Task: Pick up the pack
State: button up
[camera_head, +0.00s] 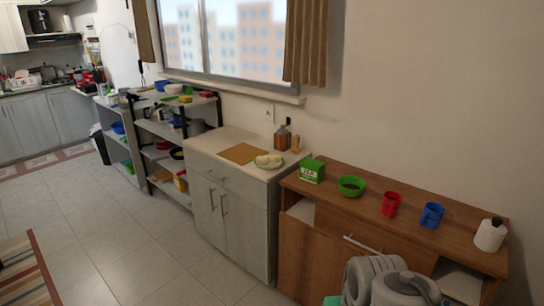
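A green and white box-shaped pack (312,171) stands upright at the left end of a brown wooden cabinet top (456,230). A green bowl (351,187) is just to its right, apart from it. Grey rounded links of my arm show at the bottom right, in front of the wooden cabinet. My gripper is not visible in this view, so its state is hidden. Nothing is seen touching the pack.
A red mug (391,203), a blue mug (432,215) and a white bottle-like container (490,235) stand along the wooden top. A paler cabinet to the left holds a cutting board (243,153) and a plate of food (269,162). The tiled floor (130,235) at left is largely clear.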

aim_at(312, 171)
jog(key=u, duration=0.7)
jog(key=i, duration=1.9)
jog(key=u, duration=0.65)
